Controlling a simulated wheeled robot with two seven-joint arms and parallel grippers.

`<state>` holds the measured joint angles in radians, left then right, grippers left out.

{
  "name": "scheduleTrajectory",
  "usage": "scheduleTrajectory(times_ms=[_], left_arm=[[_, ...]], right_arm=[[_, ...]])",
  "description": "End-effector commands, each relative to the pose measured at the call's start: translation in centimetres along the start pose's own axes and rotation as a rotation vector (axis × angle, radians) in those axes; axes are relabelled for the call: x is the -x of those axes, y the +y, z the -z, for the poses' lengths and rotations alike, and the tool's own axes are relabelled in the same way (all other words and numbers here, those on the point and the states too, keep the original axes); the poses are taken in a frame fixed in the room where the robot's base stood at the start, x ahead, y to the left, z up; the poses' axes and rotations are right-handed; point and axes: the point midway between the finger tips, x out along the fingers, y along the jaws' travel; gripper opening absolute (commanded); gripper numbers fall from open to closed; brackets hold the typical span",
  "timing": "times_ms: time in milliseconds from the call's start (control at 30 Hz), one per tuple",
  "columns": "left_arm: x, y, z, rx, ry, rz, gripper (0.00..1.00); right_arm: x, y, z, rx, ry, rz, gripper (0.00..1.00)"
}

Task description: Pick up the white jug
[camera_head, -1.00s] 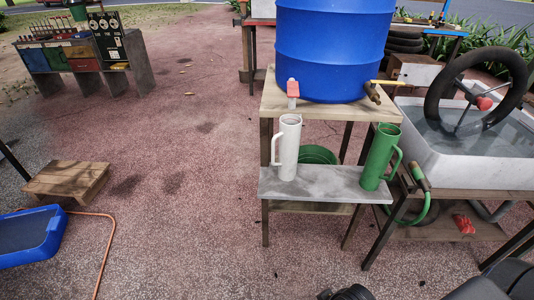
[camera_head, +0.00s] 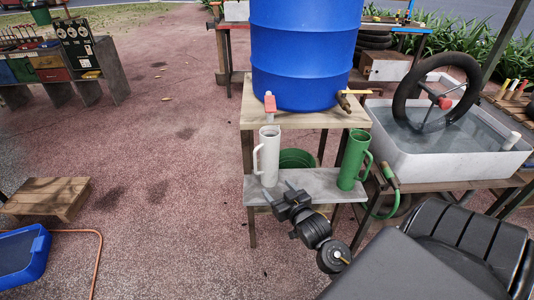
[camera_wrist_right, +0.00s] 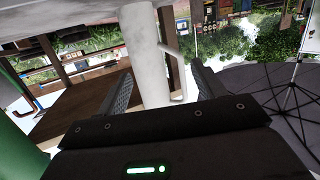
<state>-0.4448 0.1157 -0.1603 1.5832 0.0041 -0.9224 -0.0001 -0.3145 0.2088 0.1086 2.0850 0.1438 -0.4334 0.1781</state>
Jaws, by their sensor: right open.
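The white jug (camera_head: 270,158) stands upright on the grey shelf (camera_head: 322,186), with its handle to the left in the head view. My right gripper (camera_head: 279,189) is open at the front of the shelf, just in front of the jug's lower part. In the right wrist view the jug (camera_wrist_right: 145,52) shows between the two spread fingers of the right gripper (camera_wrist_right: 160,82), with its handle towards the right finger. I cannot tell whether a finger touches it. My left gripper is not in view.
A green jug (camera_head: 352,160) stands on the same shelf to the right. A blue barrel (camera_head: 305,55) with a tap is on the wooden table above. A white basin (camera_head: 440,150) holding water and a wheel is at the right. Open ground lies left of the shelf.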

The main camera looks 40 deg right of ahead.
Motion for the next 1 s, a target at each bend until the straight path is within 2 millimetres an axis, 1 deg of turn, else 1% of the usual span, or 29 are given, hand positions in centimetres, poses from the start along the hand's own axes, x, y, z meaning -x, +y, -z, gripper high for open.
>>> scheduleTrajectory(times_ms=[33, 100, 200, 300, 367, 600, 700, 933, 1000], left_arm=[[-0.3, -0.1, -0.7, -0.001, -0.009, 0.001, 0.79], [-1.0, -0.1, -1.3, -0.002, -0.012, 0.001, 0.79], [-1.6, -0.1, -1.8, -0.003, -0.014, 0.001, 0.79], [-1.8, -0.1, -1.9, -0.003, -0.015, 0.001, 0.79], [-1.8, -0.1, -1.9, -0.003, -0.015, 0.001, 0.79], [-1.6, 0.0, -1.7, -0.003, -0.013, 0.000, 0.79], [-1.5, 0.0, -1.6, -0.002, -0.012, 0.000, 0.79], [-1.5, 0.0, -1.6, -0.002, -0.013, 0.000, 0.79], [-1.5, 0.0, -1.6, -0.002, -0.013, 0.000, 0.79]], right_arm=[[-0.5, 0.9, 2.0, -0.013, 0.063, -0.017, 0.69], [-0.8, 1.8, 3.5, -0.022, 0.128, -0.029, 0.69], [-1.1, 2.4, 4.5, -0.029, 0.175, -0.039, 0.69], [-1.2, 2.5, 4.7, -0.029, 0.185, -0.040, 0.69], [-1.7, 2.5, 4.8, -0.029, 0.186, -0.040, 0.69], [-5.4, 2.6, 5.5, -0.029, 0.185, -0.039, 0.69], [-6.3, 2.7, 5.6, -0.028, 0.184, -0.039, 0.69], [-6.9, 2.8, 5.8, -0.028, 0.183, -0.040, 0.69], [-7.7, 2.9, 6.0, -0.027, 0.184, -0.040, 0.69]])
